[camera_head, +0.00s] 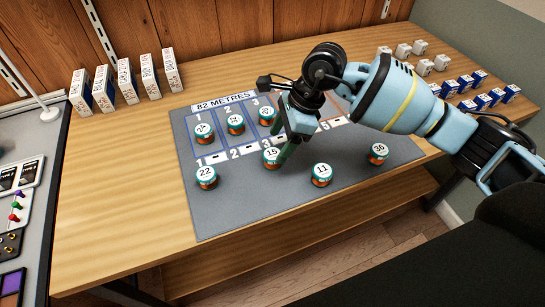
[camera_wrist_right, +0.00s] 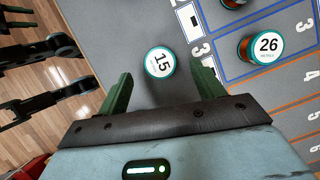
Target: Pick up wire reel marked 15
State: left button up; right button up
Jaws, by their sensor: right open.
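The wire reel marked 15 (camera_head: 271,158) stands upright on the grey mat, label up, with a teal rim and copper-coloured wire. My right gripper (camera_head: 283,151) is open, its green fingers pointing down close to the reel and partly covering its right side in the head view. In the right wrist view, reel 15 (camera_wrist_right: 160,62) shows ahead of the gap between the open fingers (camera_wrist_right: 161,78). Nothing is between the fingertips themselves as far as I can tell.
The grey mat (camera_head: 230,215) has numbered blue and orange lanes, under a "82 METRES" card (camera_head: 223,102). Reels marked 22 (camera_head: 206,177), 11 (camera_head: 322,174) and 36 (camera_head: 378,153) stand near; reel 26 (camera_wrist_right: 262,47) is in a lane. Boxes (camera_head: 128,82) line the back.

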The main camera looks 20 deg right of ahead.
aim_at(272, 153)
jog(key=x, duration=0.5)
jog(key=shift+f, duration=0.1)
jog(key=c, duration=1.1)
jog(key=shift+o, duration=0.2)
jog(key=shift+r, duration=0.7)
notch_tip(272, 153, up, 2)
jog(key=shift+r, duration=0.15)
jog(key=s+d+r, duration=0.1)
jog(key=s+d, duration=0.1)
jog(key=s, duration=1.4)
jog(key=shift+r+b, duration=0.2)
jog(key=shift+b, duration=0.25)
